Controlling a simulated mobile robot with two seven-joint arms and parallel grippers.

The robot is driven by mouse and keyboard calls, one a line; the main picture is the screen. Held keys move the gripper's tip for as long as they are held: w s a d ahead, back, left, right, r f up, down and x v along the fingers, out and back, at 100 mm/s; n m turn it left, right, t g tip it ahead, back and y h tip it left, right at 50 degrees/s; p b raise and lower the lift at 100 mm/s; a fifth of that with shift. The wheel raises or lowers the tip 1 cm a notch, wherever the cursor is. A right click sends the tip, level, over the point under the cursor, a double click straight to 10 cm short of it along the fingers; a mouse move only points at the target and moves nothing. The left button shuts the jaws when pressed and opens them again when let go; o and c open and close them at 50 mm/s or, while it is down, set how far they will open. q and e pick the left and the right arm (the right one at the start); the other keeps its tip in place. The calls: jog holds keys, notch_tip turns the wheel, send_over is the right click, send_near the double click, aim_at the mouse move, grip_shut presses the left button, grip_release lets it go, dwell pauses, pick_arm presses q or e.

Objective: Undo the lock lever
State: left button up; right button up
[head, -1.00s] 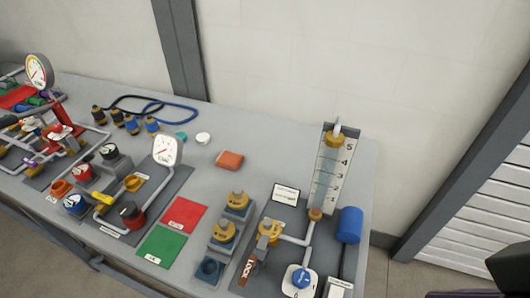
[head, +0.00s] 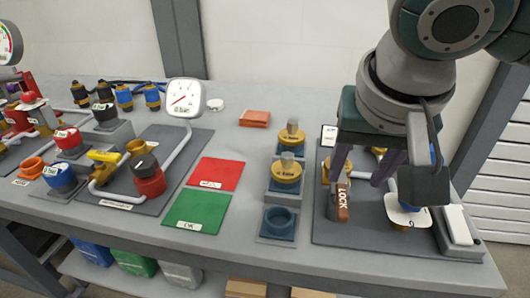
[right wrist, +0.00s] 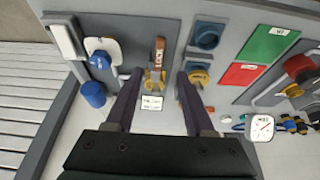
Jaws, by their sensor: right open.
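The lock lever (head: 342,204) is a brown-orange handle marked LOCK. It stands at the front left of the grey skid plate at the right, beside a brass valve body (head: 327,170). In the right wrist view the lever (right wrist: 159,48) points up the picture from the brass valve (right wrist: 154,79). My right gripper (head: 357,182) is open, with its two dark purple fingers spread over the valve. In the wrist view the valve lies between the fingertips (right wrist: 159,74), and the lever is beyond them. I cannot tell whether a finger touches anything. My left gripper is not in view.
A blue knob with a white tag (head: 407,212) stands close right of the fingers; a blue cylinder (right wrist: 93,95) is nearby. Blue sockets (head: 279,222), two with brass fittings, stand left. Red (head: 217,174) and green (head: 197,212) mats lie farther left.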

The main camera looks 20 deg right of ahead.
aim_at(343, 202)
jog(key=b+x, duration=0.1)
jog(key=x, duration=0.8)
jog(key=shift+d+b, duration=0.1)
jog(key=shift+b, duration=0.25)
jog(key=shift+c, duration=1.3)
grip_shut()
